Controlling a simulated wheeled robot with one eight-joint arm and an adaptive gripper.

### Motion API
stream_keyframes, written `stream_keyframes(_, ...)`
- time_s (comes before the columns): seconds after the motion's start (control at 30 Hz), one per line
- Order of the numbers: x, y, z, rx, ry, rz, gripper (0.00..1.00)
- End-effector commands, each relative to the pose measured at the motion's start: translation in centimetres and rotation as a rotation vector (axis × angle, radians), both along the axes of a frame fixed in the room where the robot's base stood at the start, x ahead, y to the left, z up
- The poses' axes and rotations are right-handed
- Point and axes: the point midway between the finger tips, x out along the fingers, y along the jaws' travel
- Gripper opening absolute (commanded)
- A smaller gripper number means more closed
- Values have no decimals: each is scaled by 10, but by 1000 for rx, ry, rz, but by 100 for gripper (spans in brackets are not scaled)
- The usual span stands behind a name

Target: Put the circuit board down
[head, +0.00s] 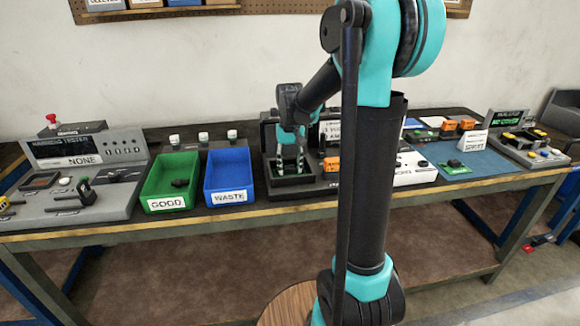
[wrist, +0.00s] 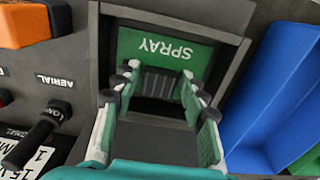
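The circuit board (wrist: 125,45) is green and marked SPRAY, with a ridged black block on it. In the wrist view it lies within the square recess of a dark grey holder (wrist: 228,75). My gripper (wrist: 157,80) reaches into this recess, and its two fingers close on the black block from both sides. In the head view my gripper (head: 291,160) points down into the dark holder (head: 292,187), right of the blue bin. The board is hidden there. Whether the board rests fully on the recess floor is hard to see.
A green GOOD bin (head: 165,203) and a blue WASTE bin (head: 228,198) stand left of the holder. Another green board (head: 456,170) lies on a blue mat (head: 490,163) at right. An AERIAL unit with an orange block (wrist: 22,22) adjoins the holder. My arm hides part of the bench.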

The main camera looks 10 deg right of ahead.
Motion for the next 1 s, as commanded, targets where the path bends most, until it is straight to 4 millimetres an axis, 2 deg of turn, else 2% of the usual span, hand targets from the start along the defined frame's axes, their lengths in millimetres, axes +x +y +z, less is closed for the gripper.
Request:
stream_keyframes(0.33,0,0,1,0,0,0,54)
stream_keyframes(0.47,0,0,8,0,0,0,54)
stream_keyframes(0.57,0,0,21,0,0,0,54)
stream_keyframes(1.0,0,0,104,0,0,0,54)
